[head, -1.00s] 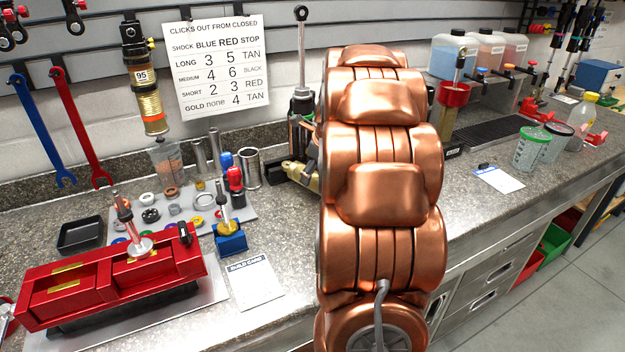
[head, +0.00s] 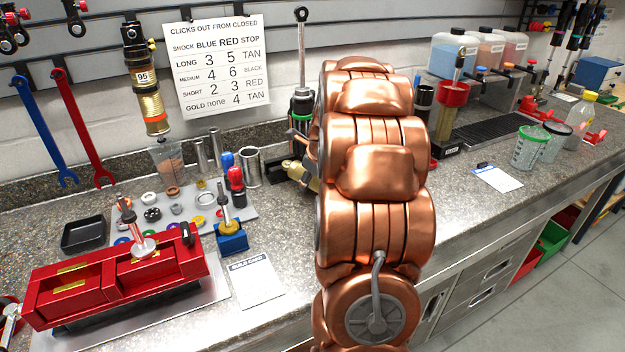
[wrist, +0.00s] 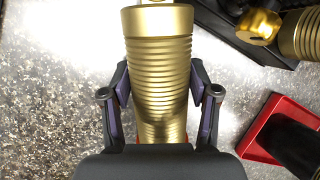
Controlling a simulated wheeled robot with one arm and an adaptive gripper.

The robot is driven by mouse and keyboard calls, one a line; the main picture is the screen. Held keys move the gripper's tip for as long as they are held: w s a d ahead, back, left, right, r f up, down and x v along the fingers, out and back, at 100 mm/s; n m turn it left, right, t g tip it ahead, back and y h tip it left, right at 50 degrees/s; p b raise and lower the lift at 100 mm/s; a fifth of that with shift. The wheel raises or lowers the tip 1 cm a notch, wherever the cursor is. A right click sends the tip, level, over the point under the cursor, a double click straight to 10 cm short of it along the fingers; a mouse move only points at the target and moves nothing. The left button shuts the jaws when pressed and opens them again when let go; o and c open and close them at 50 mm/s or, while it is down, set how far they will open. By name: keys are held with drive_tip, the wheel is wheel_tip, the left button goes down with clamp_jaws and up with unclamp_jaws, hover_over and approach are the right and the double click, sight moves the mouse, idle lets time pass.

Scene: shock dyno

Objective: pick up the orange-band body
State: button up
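A gold ribbed body (wrist: 160,75) stands between the two fingers of my gripper (wrist: 160,82) in the wrist view. The fingers lie close along both its sides; I cannot tell whether they touch it. Small orange-red bits show beside its lower part, but no clear orange band is visible on it. In the head view my copper arm hides most of my gripper. A gold shock (head: 153,95) with an orange band at its lower end hangs on the wall at the upper left.
A black tray (wrist: 232,35) with gold parts is at the wrist view's upper right. A red holder (wrist: 262,110) with a black part is at its right.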

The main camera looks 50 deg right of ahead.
clamp_jaws()
idle(0.4)
drive_tip(key=shift+d+r+b, duration=0.1)
drive_tip(key=shift+r+b, duration=0.45)
drive_tip(key=shift+r, duration=1.3)
drive_tip(key=s+a+b, duration=0.1)
drive_tip(key=s+a, duration=0.1)
drive_tip(key=s, duration=0.2)
drive_tip(key=s+a+r+b, duration=0.1)
drive_tip(key=s+a, duration=0.1)
drive_tip(key=s, duration=0.3)
drive_tip(key=s+a+b, duration=0.1)
drive_tip(key=s+a, duration=0.1)
drive_tip(key=s, duration=0.3)
drive_tip(key=shift+s+a+r, duration=0.2)
drive_tip(key=shift+s+a, duration=0.05)
drive_tip(key=shift+a, duration=0.15)
